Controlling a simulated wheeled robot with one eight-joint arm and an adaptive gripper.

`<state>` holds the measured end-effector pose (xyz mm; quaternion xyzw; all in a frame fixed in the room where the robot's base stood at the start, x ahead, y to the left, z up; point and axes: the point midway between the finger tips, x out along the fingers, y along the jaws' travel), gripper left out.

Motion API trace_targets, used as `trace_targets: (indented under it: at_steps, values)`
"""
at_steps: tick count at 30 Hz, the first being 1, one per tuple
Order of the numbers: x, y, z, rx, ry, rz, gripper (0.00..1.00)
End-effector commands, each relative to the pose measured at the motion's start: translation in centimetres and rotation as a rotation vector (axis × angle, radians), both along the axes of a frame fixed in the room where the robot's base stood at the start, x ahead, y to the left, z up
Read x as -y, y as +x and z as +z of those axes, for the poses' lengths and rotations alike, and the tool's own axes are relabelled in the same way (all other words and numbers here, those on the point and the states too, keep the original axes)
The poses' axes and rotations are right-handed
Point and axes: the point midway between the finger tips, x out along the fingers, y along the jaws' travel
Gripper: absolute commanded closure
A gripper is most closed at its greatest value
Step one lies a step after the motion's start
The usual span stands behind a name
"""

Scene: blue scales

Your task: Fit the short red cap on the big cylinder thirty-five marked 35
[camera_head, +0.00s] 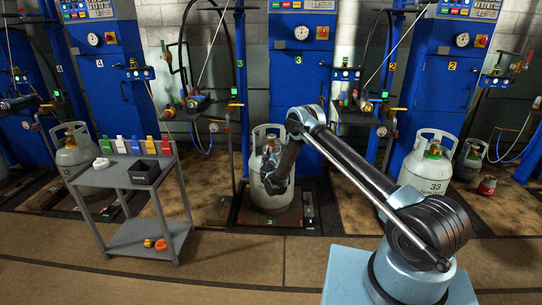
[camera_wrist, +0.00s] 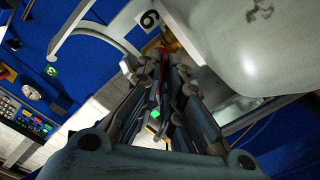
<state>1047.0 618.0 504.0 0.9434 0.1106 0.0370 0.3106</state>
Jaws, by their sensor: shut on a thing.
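A big pale cylinder (camera_head: 266,194) with an open collar stands on the middle scale, in front of the cabinet marked 3. Its number is hidden or unreadable in the head view. My gripper (camera_head: 273,178) is in front of its body. In the wrist view, my gripper (camera_wrist: 168,68) is shut, with a sliver of red, apparently the short red cap (camera_wrist: 163,72), between its fingertips. Most of the cap is hidden by the fingers. A pale cylinder (camera_wrist: 265,45) fills the wrist view's upper right, close beside the fingers. I cannot tell whether the cap touches anything.
A grey trolley (camera_head: 147,183) stands at left with coloured tags, a black box (camera_head: 144,172) and orange and yellow pieces (camera_head: 160,244) below. A cylinder marked 33 (camera_head: 424,180) stands right, another (camera_head: 75,155) left. Hoses hang by the blue cabinets.

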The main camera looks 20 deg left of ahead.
Motion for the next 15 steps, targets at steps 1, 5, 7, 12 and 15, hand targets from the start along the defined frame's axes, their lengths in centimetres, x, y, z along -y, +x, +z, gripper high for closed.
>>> trace_targets:
  at_steps: [1, 5, 7, 12, 15]
  values:
    - [-0.07, -0.04, -0.01, -0.008, 0.033, 0.001, 1.00]
    - [-0.09, -0.01, -0.02, -0.037, 0.153, 0.001, 1.00]
    - [-0.10, 0.01, -0.02, -0.049, 0.205, 0.001, 1.00]
    - [-0.09, 0.02, -0.02, -0.063, 0.260, 0.001, 1.00]
    - [-0.09, 0.02, -0.02, -0.063, 0.260, 0.001, 1.00]
